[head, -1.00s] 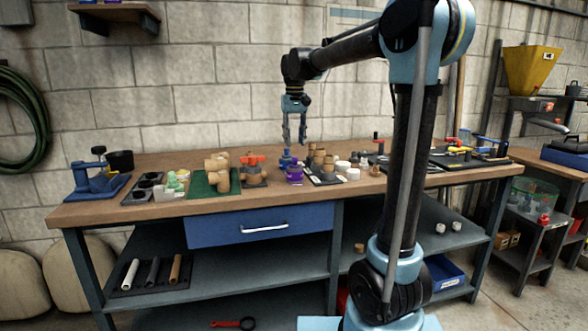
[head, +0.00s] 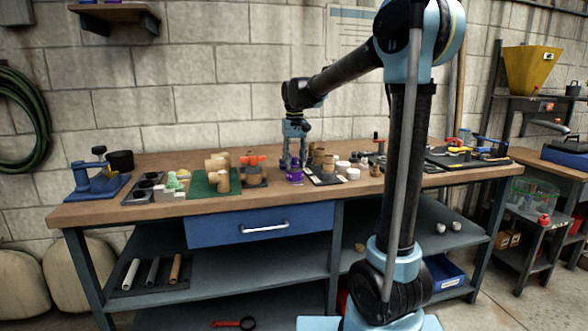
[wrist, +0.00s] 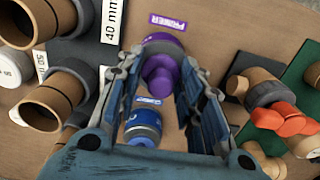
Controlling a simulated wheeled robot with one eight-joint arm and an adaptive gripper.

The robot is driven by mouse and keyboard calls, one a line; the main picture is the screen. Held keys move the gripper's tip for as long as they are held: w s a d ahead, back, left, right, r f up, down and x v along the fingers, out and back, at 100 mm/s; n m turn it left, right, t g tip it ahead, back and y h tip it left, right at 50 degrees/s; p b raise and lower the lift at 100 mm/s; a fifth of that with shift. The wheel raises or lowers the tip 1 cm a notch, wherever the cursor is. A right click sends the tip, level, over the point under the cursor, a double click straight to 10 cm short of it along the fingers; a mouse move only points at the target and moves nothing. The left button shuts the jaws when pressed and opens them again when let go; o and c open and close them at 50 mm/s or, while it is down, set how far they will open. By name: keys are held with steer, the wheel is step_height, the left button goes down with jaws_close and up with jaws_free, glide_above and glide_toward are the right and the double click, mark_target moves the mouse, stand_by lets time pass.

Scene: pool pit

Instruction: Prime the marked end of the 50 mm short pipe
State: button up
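My gripper (head: 293,165) is low over the workbench, pointing down, with its fingers apart. In the wrist view, a purple primer container (wrist: 160,68) shows between the fingertips (wrist: 160,62); I cannot tell whether they touch it. A blue container (wrist: 142,124) stands behind it, also between the fingers in that view; the gripper hides it in the head view. The purple container (head: 295,174) stands near the bench front. The marked end cannot be made out.
A green mat (head: 200,189) with brown fittings and an orange-handled valve (head: 252,160) are left of my gripper. A dark mat (head: 322,180) with pipe pieces and white caps are close on the right. A blue vise (head: 95,182) stands at the bench's left end.

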steer(key=c, duration=0.4)
steer(key=shift+c, duration=0.2)
steer(key=shift+r, duration=0.1)
steer(key=shift+r, duration=3.65)
